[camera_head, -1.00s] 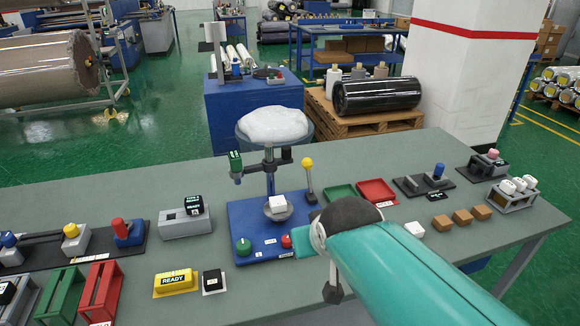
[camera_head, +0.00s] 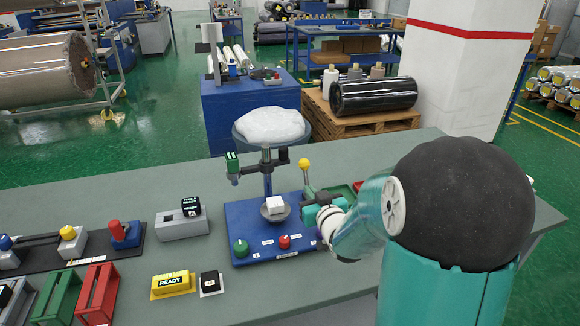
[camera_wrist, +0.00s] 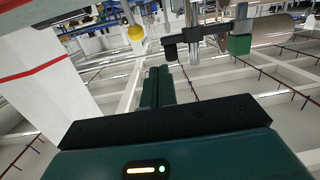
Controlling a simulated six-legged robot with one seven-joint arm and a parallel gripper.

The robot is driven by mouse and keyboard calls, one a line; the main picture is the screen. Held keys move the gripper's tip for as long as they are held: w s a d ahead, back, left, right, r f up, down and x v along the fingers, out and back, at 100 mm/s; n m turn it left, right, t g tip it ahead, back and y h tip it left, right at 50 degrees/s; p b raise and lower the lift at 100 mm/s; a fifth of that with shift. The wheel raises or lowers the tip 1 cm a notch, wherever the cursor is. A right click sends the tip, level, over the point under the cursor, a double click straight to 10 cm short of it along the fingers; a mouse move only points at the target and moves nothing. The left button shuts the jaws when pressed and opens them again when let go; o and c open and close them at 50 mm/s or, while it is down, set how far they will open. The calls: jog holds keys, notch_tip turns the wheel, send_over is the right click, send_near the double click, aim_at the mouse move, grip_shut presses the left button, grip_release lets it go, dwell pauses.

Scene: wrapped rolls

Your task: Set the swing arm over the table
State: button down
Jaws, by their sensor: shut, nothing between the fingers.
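The swing arm (camera_head: 250,169) is a dark bar on an upright post on a blue base (camera_head: 240,222). Its green head (camera_head: 232,162) points left, to the side of the small round table (camera_head: 275,217), which bears a white block (camera_head: 275,204). In the wrist view the swing arm (camera_wrist: 205,34) and its green head (camera_wrist: 240,44) show ahead, above and right of my fingers. My gripper (camera_head: 309,214) is at the right side of the base, apart from the swing arm. Its fingers (camera_wrist: 157,75) are shut and empty.
A yellow-knobbed lever (camera_head: 304,165) stands right of the post, near my gripper; its knob also shows in the wrist view (camera_wrist: 135,33). Green (camera_head: 240,247) and red (camera_head: 284,241) buttons are at the base's front.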

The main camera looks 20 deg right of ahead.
aim_at(289, 163)
jog(key=shift+w+d+f+t+y, duration=0.15)
jog(key=shift+d+f+t+y, duration=0.1)
jog(key=shift+f+t+y, duration=0.25)
jog(key=w, duration=1.4)
jog(key=shift+a, duration=0.4)
jog(key=shift+w+d, duration=0.1)
jog(key=w, duration=0.6)
jog(key=shift+w+d, duration=0.15)
jog(key=shift+w, duration=0.15)
dwell(0.5)
